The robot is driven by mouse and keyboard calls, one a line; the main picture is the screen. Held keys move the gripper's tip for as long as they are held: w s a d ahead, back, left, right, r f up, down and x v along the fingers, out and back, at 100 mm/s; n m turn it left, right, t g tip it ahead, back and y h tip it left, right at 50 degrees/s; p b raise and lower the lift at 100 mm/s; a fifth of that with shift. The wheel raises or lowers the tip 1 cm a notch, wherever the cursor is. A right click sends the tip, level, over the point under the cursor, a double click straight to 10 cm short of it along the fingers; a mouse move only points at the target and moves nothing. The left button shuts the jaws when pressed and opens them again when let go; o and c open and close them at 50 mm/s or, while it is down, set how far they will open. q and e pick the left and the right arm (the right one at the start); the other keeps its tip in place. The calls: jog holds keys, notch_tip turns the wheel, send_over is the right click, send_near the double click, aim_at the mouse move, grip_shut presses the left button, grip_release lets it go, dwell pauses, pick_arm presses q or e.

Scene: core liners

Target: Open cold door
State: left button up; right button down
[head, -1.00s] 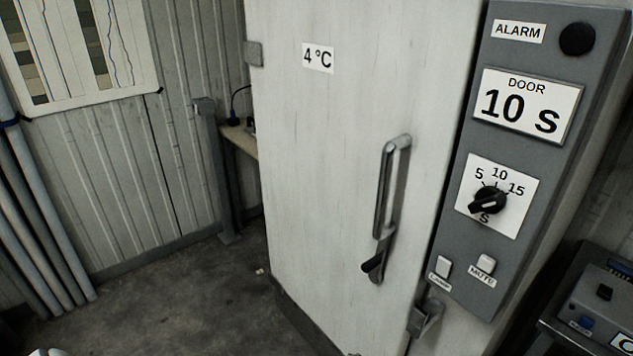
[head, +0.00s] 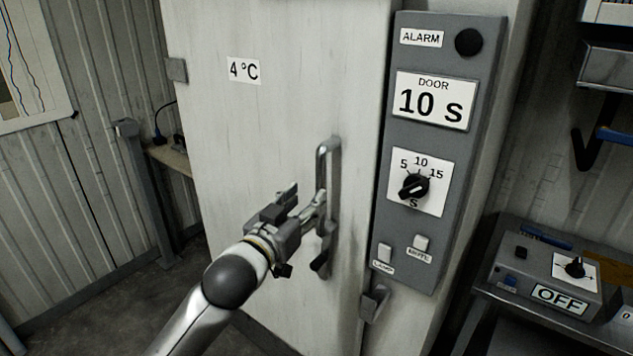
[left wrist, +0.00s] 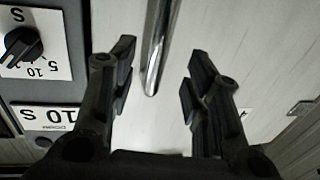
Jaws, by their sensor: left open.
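The cold door (head: 230,130) is a pale panel with a "4 °C" label, and it looks shut. My left gripper (head: 306,198) is at the handle's left side, about mid-height. In the left wrist view my left gripper (left wrist: 160,85) is open, and the handle (left wrist: 158,45) shows between and beyond its fingers. I cannot tell whether either finger touches it. My right gripper is not in view.
A grey alarm panel (head: 385,140) with a "DOOR 10 S" sign, a dial (head: 415,187) and two switches is right of the door. A box marked "OFF" (head: 550,285) sits on a stand at lower right. A post (head: 145,185) stands left.

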aim_at(319, 186)
pick_arm(q)
jog(key=p+x, duration=0.1)
jog(key=x, duration=0.7)
jog(key=shift+w+d+p, duration=0.15)
jog(key=shift+w+p, duration=0.1)
jog(key=shift+p, duration=0.1)
jog(key=shift+f, duration=0.1)
jog(key=shift+c, duration=0.2)
grip_shut()
